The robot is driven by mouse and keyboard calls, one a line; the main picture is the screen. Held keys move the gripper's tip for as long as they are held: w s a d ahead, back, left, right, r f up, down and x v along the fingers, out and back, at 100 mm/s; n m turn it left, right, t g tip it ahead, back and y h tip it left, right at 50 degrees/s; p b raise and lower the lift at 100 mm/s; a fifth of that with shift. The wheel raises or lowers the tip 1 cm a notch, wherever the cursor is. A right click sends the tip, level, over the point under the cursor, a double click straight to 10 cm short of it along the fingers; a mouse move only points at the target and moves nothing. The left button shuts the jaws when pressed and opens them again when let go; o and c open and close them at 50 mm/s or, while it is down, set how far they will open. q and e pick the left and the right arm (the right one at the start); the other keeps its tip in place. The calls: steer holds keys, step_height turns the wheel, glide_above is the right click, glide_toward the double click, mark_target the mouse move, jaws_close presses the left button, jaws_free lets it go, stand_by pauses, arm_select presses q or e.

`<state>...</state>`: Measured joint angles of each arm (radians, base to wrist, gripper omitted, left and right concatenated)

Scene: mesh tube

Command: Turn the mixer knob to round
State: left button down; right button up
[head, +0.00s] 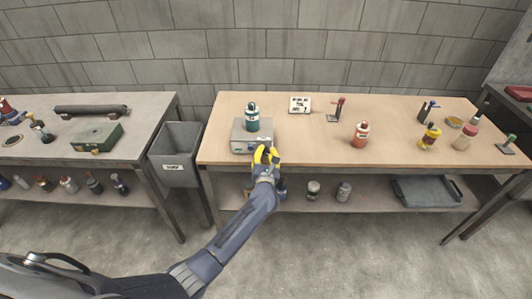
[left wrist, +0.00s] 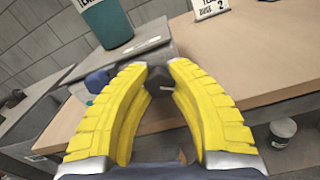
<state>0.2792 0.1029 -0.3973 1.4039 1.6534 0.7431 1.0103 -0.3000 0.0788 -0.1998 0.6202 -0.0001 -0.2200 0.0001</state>
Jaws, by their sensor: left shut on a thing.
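The mixer (head: 240,137) is a grey box near the front left edge of the wooden table, with a teal bottle (head: 252,117) standing on top. In the left wrist view the mixer (left wrist: 150,35) is at the top, with the teal bottle (left wrist: 107,22) on it. My left gripper (head: 265,152) has yellow fingers and is at the mixer's front face. In the left wrist view its fingertips (left wrist: 160,72) are closed around a dark knob (left wrist: 158,85) with a light mark. The fingers partly hide the knob. My right gripper is not in view.
A grey bin (head: 176,152) stands left of the wooden table (head: 300,145). A small sign (head: 300,104), a red stand (head: 337,110) and a red bottle (head: 360,134) are to the right on the table. A blue part (left wrist: 97,80) sits beside the knob.

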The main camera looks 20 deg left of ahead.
arm_select(q)
steer(key=shift+r+m, duration=0.15)
steer(key=shift+m, duration=0.45)
steer(key=c, duration=1.3)
jaws_free()
steer(key=shift+c, duration=0.2)
steer(key=shift+s+d, duration=0.1)
steer(key=shift+s, duration=0.2)
steer(key=v, duration=1.1)
steer(key=shift+s, duration=0.2)
steer(key=shift+d, duration=0.1)
